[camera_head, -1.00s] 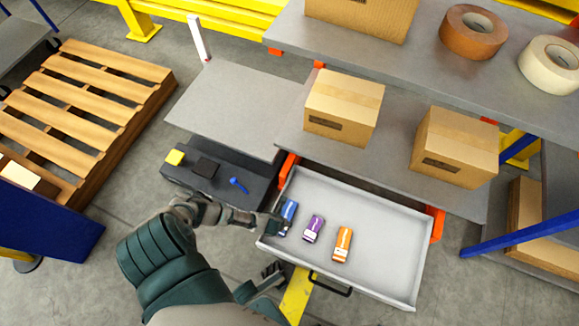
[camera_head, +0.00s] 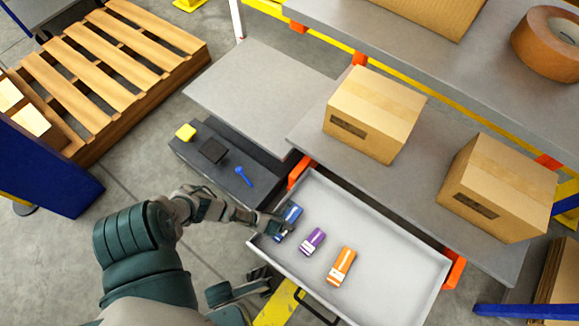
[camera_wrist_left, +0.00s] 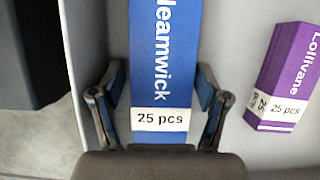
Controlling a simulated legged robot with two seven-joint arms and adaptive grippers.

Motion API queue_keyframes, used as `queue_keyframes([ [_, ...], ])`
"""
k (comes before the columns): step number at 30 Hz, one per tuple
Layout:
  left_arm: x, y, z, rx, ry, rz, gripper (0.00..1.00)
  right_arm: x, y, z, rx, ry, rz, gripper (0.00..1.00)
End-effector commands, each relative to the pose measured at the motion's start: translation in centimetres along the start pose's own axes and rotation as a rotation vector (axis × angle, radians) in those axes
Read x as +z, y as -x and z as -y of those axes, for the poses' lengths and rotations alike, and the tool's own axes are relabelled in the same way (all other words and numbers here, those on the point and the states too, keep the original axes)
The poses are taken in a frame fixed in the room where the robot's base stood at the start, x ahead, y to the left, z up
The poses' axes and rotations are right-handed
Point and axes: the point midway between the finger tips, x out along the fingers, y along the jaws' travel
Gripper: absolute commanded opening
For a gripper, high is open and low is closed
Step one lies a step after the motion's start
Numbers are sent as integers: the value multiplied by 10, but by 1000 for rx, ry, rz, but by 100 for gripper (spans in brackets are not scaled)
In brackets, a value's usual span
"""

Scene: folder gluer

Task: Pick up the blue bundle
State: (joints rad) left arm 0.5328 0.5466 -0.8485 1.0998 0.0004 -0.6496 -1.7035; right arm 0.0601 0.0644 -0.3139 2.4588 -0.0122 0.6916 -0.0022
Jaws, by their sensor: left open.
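The blue bundle (camera_head: 288,217) lies at the left end of the open grey drawer (camera_head: 390,236). In the left wrist view the blue bundle (camera_wrist_left: 165,70) has a white "25 pcs" label and runs between the fingers. My left gripper (camera_head: 279,228) is at the bundle's near end; in the left wrist view its open fingers (camera_wrist_left: 160,100) stand on either side of the bundle. I cannot tell whether they touch it. The right gripper is not clearly seen.
A purple bundle (camera_head: 312,241) and an orange bundle (camera_head: 341,266) lie right of the blue one. Cardboard boxes (camera_head: 374,112) stand on the grey shelf behind the drawer. The drawer's right part is clear.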

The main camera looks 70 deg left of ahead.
Motion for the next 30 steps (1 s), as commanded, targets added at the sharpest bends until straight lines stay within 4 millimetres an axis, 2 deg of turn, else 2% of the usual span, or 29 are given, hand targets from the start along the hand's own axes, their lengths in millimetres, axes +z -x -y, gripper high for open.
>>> queue_keyframes([
  [3, 2, 2, 1, 1, 0, 3, 75, -1, -1, -1, 1, -1, -2, 40],
  [9, 1, 1, 1, -1, 0, 1, 25, 3, -1, 0, -1, 1, 4, 40],
  [10, 1, 1, 1, -1, 1, 1, 22, 3, -1, 0, -1, 1, 4, 40],
  [17, 1, 1, 0, -1, 1, 1, 21, 3, -1, 0, -1, 1, 3, 40],
  [22, 6, 9, 1, -1, 1, 3, 21, -3, -8, 0, -3, 0, -12, 40],
  [26, 17, 28, 2, -5, 2, 10, 21, -10, 1, 0, 15, 0, 40, 40],
  [30, 36, 65, 4, -9, 3, 17, 21, -32, -5, 4, 21, -4, 45, 40],
])
